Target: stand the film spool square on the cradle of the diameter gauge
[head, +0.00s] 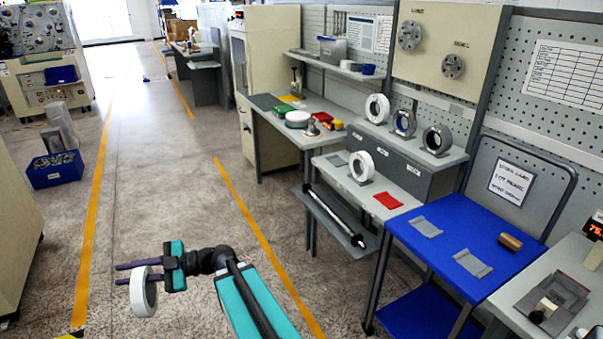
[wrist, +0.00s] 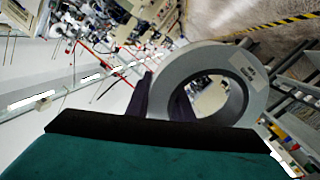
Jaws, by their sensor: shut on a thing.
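My gripper (head: 122,275) is shut on a pale ring-shaped spool (head: 137,297), held in the air over the floor at the lower left of the head view. In the wrist view the spool (wrist: 252,95) appears as a thick grey-white ring with a small printed label. My dark fingers (wrist: 165,98) grip its wall, one finger outside and one in the hole. A grey device with a cradle-like block (head: 556,298) sits on the bench at lower right, below a red lit readout (head: 595,229). I cannot tell surely that this is the diameter gauge.
A blue-topped cart (head: 440,245) bears grey plates and a brown roll (head: 510,242). Behind it a grey bench holds a white ring (head: 361,166) and a red cloth (head: 388,201); more rings (head: 377,108) stand on a shelf. The floor aisle (head: 165,190) is clear.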

